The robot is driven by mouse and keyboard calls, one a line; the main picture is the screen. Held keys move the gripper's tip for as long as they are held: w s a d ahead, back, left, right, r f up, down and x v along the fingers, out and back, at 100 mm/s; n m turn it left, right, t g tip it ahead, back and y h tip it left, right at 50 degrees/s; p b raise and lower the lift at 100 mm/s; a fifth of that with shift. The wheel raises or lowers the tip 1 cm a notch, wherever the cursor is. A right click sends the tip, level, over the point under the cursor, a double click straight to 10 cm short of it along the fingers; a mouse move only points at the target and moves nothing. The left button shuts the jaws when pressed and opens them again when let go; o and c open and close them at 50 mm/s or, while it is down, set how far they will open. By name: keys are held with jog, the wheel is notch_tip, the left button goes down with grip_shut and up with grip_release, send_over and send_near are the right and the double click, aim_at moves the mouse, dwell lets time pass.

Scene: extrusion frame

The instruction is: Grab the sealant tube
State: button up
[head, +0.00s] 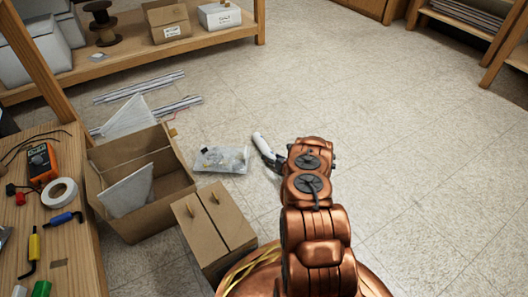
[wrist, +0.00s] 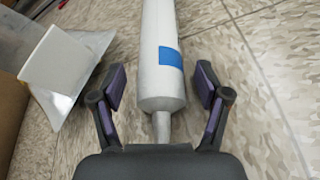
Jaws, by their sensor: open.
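The sealant tube (wrist: 160,85) is a white cylinder with a blue patch and a narrow grey nozzle. In the wrist view it lies on the tiled floor, its nozzle pointing toward my gripper. My gripper (wrist: 160,84) is open, with one purple-padded finger on each side of the tube near its nozzle end. I cannot tell whether the fingers touch it; gaps show on both sides. In the head view the white end of the tube (head: 261,143) shows just beyond my gripper (head: 270,162), and my arm hides much of that area.
A clear plastic bag (head: 221,159) with small parts lies left of the tube. An open cardboard box (head: 140,185) and a closed carton (head: 214,230) stand farther left. A workbench (head: 75,265) with tools is at the left edge. The floor to the right is clear.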

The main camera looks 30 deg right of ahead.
grip_shut()
dwell(0.6)
jog(key=shift+r, duration=0.2)
